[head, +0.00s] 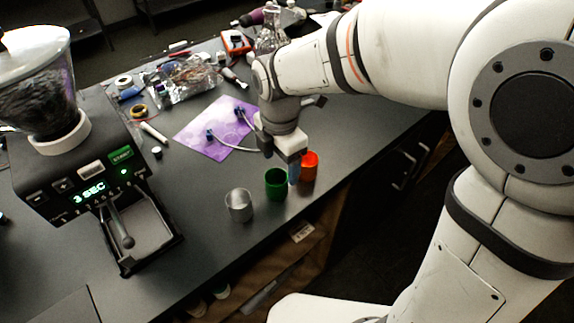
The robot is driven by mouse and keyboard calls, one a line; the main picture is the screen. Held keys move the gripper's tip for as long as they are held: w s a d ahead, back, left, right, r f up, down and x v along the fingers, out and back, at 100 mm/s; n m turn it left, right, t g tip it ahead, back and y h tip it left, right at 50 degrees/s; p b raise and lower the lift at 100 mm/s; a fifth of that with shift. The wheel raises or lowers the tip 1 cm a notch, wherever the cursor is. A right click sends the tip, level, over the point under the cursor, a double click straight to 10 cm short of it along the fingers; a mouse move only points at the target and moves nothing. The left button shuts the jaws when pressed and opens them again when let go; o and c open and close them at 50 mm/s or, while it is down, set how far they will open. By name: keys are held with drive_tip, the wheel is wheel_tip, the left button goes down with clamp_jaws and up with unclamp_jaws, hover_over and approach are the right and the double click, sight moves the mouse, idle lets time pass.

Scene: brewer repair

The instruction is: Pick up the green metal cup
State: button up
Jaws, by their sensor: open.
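The green metal cup (275,188) stands upright on the dark counter near its front edge. A silver cup (239,207) stands to its left, and an orange-red cup (309,165) stands to its right. My gripper (288,171) points down just above and beside the green cup, between it and the orange-red cup in the picture. It is open, with a bluish fingertip showing near the green cup's right rim. I cannot tell whether the finger touches the cup. The other finger is mostly hidden by the gripper body.
A coffee grinder (75,185) stands at the left. A purple sheet (215,128) lies behind the cups. A crumpled silver bag (187,78), tape rolls and tools clutter the back. A clear glass bottle (270,35) stands behind my arm.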

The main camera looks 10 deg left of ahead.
sight(276, 184)
drive_tip(key=shift+n, duration=0.6)
drive_tip(key=f, duration=0.5)
drive_tip(key=a+f, duration=0.1)
drive_tip(key=f, duration=0.2)
drive_tip(key=shift+s+p, duration=0.15)
drive_tip(key=shift+p, duration=0.25)
drive_tip(key=shift+c, duration=0.2)
drive_tip(key=c, duration=1)
